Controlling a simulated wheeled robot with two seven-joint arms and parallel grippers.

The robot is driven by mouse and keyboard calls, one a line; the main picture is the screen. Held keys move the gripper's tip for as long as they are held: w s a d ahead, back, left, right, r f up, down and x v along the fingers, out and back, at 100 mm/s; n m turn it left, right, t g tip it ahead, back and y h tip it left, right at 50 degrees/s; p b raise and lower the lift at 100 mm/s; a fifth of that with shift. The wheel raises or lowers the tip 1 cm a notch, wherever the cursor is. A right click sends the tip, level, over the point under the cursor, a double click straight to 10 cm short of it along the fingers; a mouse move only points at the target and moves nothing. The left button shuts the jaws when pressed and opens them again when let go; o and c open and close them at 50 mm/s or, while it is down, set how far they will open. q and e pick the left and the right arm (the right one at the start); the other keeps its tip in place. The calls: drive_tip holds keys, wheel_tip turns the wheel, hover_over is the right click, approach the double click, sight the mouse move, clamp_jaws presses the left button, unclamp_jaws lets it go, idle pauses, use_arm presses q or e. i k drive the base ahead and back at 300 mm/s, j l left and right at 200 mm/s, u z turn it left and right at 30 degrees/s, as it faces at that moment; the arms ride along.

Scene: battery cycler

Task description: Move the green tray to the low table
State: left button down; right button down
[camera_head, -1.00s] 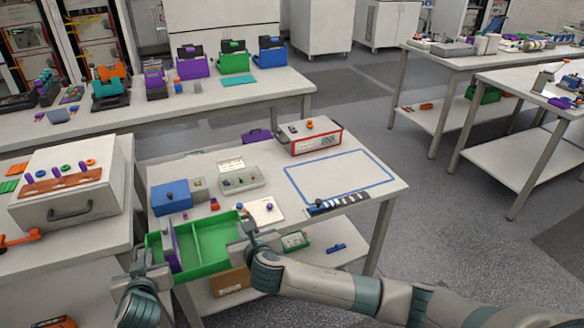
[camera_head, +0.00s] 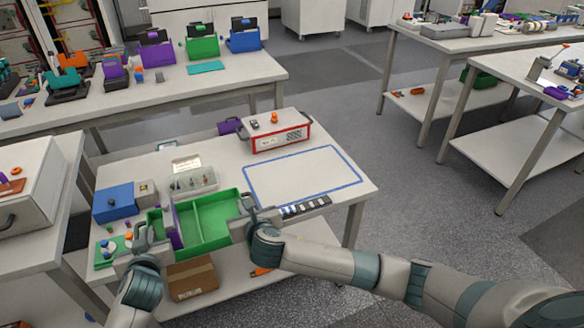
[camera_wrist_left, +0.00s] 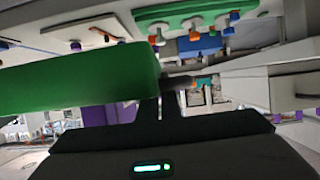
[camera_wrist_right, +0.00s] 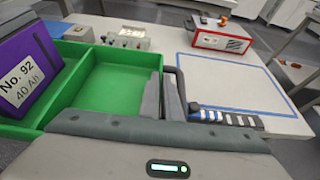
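The green tray (camera_head: 210,222) is divided and is held in front of me over the near edge of the white table with the blue outline (camera_head: 232,160). A purple block labelled "No. 92 40 Ah" (camera_wrist_right: 28,72) stands in its left compartment. My left gripper (camera_head: 146,240) is at the tray's left end; the tray's green wall (camera_wrist_left: 80,78) fills much of the left wrist view. My right gripper (camera_head: 248,216) is at the right end, its fingers (camera_wrist_right: 163,95) on either side of the tray's wall. Both look shut on the tray.
The blue-outlined area (camera_head: 303,178) is bare. A cardboard box (camera_head: 191,279) sits on the shelf below.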

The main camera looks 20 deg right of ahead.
sight(309, 184)
drive_tip(key=i+l, duration=0.15)
drive_tip(key=l, duration=0.25)
drive_tip(key=i+l, duration=0.1)
drive_tip(key=l, duration=0.3)
drive_tip(key=i+l, duration=0.15)
drive_tip(key=l, duration=0.25)
drive_tip(key=i+l, duration=0.15)
drive_tip(key=l, duration=0.25)
drive_tip(key=i+l, duration=0.15)
drive_tip(key=l, duration=0.3)
